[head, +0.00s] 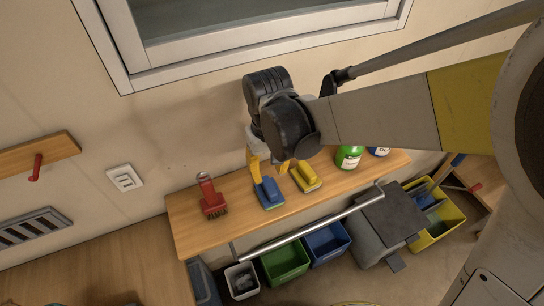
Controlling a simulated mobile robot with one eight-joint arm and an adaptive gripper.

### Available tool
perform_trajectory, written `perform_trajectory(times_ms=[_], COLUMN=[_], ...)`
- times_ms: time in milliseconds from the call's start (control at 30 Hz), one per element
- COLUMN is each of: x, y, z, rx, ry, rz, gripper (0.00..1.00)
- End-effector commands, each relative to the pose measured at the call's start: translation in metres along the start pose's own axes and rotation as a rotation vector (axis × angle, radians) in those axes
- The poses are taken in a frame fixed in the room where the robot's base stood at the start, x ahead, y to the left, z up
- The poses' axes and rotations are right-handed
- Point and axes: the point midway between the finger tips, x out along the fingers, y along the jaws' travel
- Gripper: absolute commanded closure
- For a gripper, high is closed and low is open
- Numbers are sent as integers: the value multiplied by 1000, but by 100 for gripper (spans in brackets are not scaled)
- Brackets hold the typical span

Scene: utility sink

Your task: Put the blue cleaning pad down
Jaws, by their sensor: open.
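The blue cleaning pad (269,193) rests on the wooden shelf below the window, between a red brush and a yellow pad. My gripper (267,164) is just above and behind the blue pad, at the end of my arm coming in from the right. It is open, but my dark wrist covers most of it. Yellow parts show on both sides below the wrist, close to the upper end of the blue pad. I cannot tell whether the gripper touches the pad.
A red brush (211,197) stands left of the pad, and a yellow pad (306,177) sits close on its right. A green bottle (349,157) is farther right. A rail (312,222) runs along the shelf front, above green (285,261) and blue (327,243) bins.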

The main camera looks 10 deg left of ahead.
Motion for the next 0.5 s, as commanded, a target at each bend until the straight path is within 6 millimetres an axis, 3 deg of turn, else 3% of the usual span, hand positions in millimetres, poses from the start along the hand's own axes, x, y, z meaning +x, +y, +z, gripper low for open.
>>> perform_trajectory(times_ms=[33,200,500], x=[-14,-38,-52], y=[0,0,8], z=[0,0,4], rx=[0,0,16], ry=[0,0,16], rz=[0,0,0], gripper=[62,62,62])
